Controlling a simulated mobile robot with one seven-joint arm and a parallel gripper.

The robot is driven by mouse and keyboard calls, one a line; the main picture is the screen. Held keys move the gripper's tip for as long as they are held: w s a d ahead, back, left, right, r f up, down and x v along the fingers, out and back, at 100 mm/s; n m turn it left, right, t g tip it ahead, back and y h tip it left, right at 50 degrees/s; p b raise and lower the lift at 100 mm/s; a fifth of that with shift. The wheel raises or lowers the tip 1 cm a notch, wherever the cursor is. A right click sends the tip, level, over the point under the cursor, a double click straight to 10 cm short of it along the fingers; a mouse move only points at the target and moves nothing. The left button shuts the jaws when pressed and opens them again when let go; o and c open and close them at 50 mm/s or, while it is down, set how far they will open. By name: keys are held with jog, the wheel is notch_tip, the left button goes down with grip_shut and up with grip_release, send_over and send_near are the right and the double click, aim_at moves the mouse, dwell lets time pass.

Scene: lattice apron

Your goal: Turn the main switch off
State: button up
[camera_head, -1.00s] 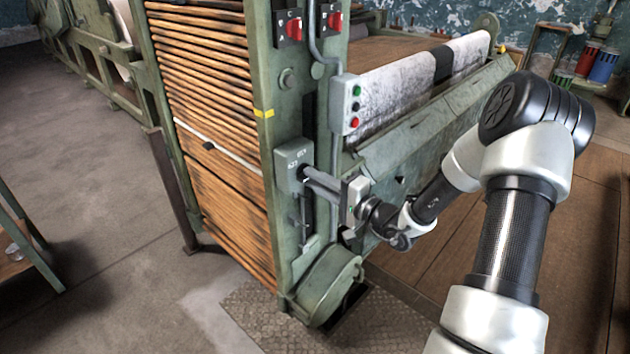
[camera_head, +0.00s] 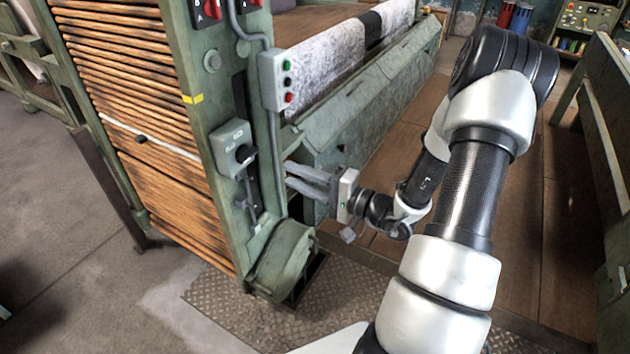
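A grey switch box (camera_head: 233,147) sits on the green machine post in the head view. It has white lettering too small to read and a dark knob (camera_head: 245,155) at its lower right; I cannot tell the knob's setting. Two red rotary switches (camera_head: 208,9) and (camera_head: 250,3) are higher on the post, partly cut by the top edge. No readable label shows which is the main switch. My gripper (camera_head: 288,174) is right of the grey box, clear of it, with its two fingers apart, pointing left at the post. Nothing shows between them.
A push-button box (camera_head: 276,80) with green, black and red buttons is above my gripper. A conduit (camera_head: 272,150) runs down the post. A rounded green housing (camera_head: 283,262) is below. The green machine trough (camera_head: 355,110) lies behind my gripper. Open floor (camera_head: 60,200) lies left.

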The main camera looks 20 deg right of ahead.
jog(key=v, duration=0.5)
dwell(0.3)
